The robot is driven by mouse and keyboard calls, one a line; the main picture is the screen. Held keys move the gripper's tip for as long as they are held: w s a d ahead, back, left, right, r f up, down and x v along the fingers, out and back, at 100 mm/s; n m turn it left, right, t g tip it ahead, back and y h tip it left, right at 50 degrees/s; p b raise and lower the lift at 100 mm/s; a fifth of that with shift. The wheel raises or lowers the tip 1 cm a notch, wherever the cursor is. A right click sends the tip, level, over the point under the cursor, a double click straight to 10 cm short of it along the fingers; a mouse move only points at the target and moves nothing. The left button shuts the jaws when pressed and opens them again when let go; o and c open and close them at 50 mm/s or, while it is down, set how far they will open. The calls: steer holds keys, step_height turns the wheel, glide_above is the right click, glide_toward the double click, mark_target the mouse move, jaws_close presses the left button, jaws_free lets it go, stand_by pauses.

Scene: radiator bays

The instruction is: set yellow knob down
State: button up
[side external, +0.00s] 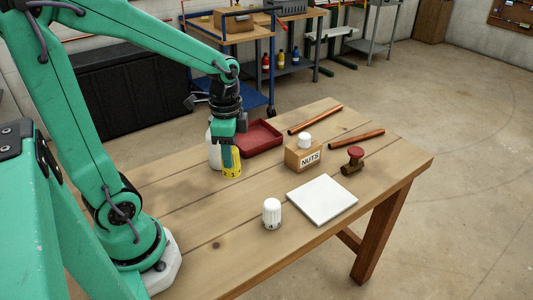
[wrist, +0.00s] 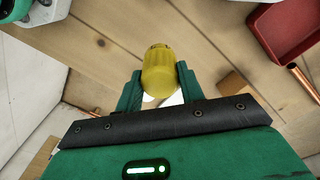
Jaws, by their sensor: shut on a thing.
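The yellow knob (wrist: 158,72) is between the two green fingers of my gripper (wrist: 158,85) in the wrist view. The fingers press on its sides. In the side external view the yellow knob (side external: 232,166) shows below my gripper (side external: 228,158), over the left part of the wooden table. A finger hides part of it. I cannot tell whether its underside touches the table. A white tile (side external: 322,200) lies flat on the table to the right, and a white knob (side external: 272,213) stands upright beside it.
A red tray (side external: 260,138) is just behind my gripper, and a white bottle-like object (side external: 214,150) stands close at its left. The table's front middle is clear.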

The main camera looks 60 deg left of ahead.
steer(key=s+a+n, duration=0.3)
steer(key=a+n, duration=0.4)
steer(key=a, duration=0.1)
steer(key=shift+s+n, duration=0.4)
steer(key=shift+s+a+f, duration=0.65)
steer(key=shift+a+f, duration=1.15)
steer(key=shift+s+a+f, duration=0.65)
steer(key=shift+a+f, duration=1.2)
steer(key=shift+s+a+f, duration=0.65)
steer(key=shift+a+f, duration=1.15)
steer(key=o, duration=1)
steer(key=shift+f, duration=0.15)
steer(key=shift+o, duration=0.2)
step_height(320, 180, up, 12)
steer(key=shift+r, duration=0.2)
